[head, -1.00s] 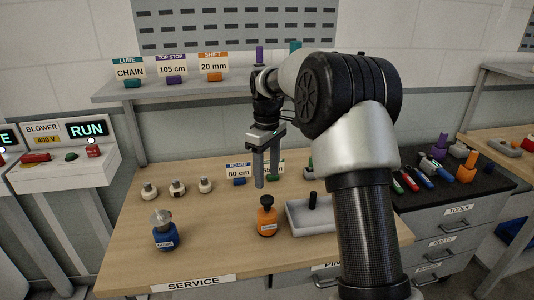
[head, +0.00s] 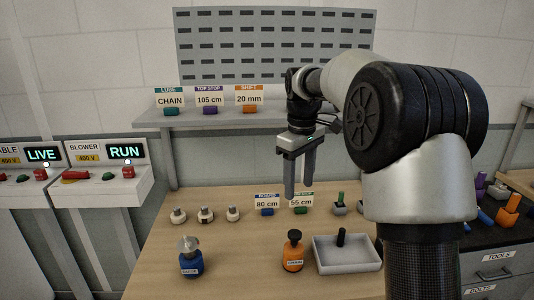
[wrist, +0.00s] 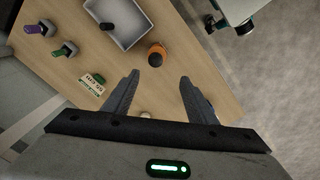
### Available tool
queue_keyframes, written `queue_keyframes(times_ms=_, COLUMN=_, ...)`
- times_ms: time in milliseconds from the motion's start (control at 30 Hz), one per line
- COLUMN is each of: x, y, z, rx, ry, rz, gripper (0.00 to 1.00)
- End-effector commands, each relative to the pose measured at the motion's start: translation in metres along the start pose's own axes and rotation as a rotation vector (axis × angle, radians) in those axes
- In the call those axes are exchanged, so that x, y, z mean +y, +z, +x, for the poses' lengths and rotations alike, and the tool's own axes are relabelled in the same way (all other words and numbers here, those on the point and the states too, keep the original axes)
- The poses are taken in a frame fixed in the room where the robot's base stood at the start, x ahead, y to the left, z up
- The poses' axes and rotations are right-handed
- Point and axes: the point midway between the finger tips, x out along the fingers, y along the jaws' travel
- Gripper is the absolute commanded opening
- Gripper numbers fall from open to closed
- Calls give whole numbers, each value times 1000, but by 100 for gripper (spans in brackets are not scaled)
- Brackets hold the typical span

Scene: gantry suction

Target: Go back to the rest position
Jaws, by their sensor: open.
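My gripper (head: 299,192) hangs above the wooden service bench (head: 220,275), pointing down. Its two fingers are apart with nothing between them. In the wrist view my gripper (wrist: 160,88) also shows open and empty. An orange bottle with a black cap (head: 293,254) stands upright on the bench below and in front of the fingers; it also shows in the wrist view (wrist: 157,55), beyond the fingertips and apart from them. A pale tray (head: 330,266) with a black-topped piece inside sits to its right.
A blue bottle (head: 191,260) stands at the front left of the bench. Small knobs (head: 205,214) and number cards (head: 266,203) line its back. A shelf (head: 230,121) with labelled cards runs behind. Control boxes (head: 105,180) are at the left, dark tool drawers (head: 500,258) at the right.

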Motion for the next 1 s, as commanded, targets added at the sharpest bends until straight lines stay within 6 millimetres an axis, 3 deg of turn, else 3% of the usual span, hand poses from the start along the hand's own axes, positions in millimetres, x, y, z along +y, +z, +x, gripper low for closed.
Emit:
queue_keyframes(times_ms=33, x=-13, y=12, z=-26, rx=20, ry=28, rz=33, gripper=52)
queue_keyframes(times_ms=200, x=-58, y=65, z=-77, rx=97, ry=101, rz=194, gripper=52)
queue_keyframes(times_ms=400, x=-114, y=136, z=-103, rx=217, ry=153, rz=397, gripper=52)
queue_keyframes(times_ms=600, x=-164, y=196, z=-95, rx=344, ry=160, rz=583, gripper=52)
queue_keyframes(times_ms=700, x=-180, y=215, z=-84, rx=391, ry=154, rz=648, gripper=52)
queue_keyframes(times_ms=1000, x=-194, y=230, z=-70, rx=433, ry=142, rz=709, gripper=52)
